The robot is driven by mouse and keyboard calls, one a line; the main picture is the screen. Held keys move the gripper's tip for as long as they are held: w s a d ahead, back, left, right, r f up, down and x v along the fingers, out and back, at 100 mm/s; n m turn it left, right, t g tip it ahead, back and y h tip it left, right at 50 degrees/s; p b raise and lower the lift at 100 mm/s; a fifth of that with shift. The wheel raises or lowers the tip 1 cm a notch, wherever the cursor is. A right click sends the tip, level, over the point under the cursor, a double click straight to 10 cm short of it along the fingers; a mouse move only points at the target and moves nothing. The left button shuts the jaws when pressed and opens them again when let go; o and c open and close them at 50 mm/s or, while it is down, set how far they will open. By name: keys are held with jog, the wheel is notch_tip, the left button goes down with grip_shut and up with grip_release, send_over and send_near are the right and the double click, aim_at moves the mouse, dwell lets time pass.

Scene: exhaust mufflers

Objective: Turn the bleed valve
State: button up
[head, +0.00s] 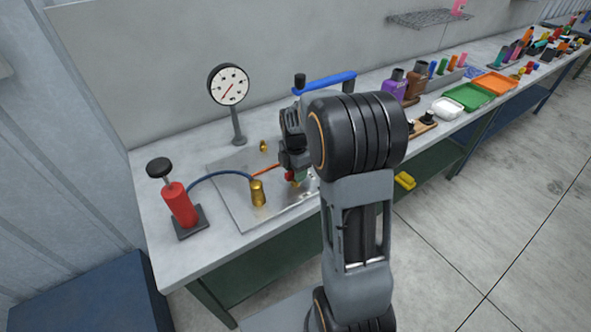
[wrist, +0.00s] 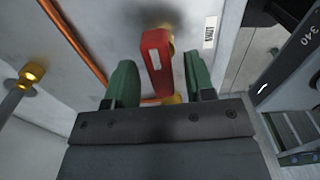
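The bleed valve shows in the wrist view as a red lever handle (wrist: 155,60) with brass parts (wrist: 171,98) beside and below it. My gripper (wrist: 160,82) has two green fingertips, one on each side of the red lever. The fingers are spread, with a narrow gap to the lever on both sides, so it looks open around the lever and not clamped. In the head view my gripper (head: 296,174) is low over the metal plate (head: 233,165), and my arm hides most of the valve.
A copper pipe (wrist: 75,45) runs beside the valve. A pressure gauge (head: 229,84) stands behind. A red hand pump (head: 179,203) with a blue hose (head: 215,175) leads to a brass cylinder (head: 258,193) at the left. Trays and bottles line the bench at right.

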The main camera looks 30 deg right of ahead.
jog(key=shift+r, duration=0.1)
notch_tip(320, 180, up, 14)
jog(key=shift+f, duration=0.2)
dwell(0.5)
dwell(0.4)
jog(key=s+a+f+m+t, duration=0.1)
jog(key=s+a+m, duration=0.3)
jog(key=s+m, duration=0.4)
jog(key=s+a+f+m+t, duration=0.2)
jog(key=s+a+m, duration=0.3)
jog(key=s+m, duration=0.3)
jog(key=f+m, duration=0.1)
jog(key=m, duration=0.2)
jog(key=shift+s+a+t, duration=0.2)
jog(key=shift+a+t, duration=0.05)
jog(key=shift+t, duration=0.05)
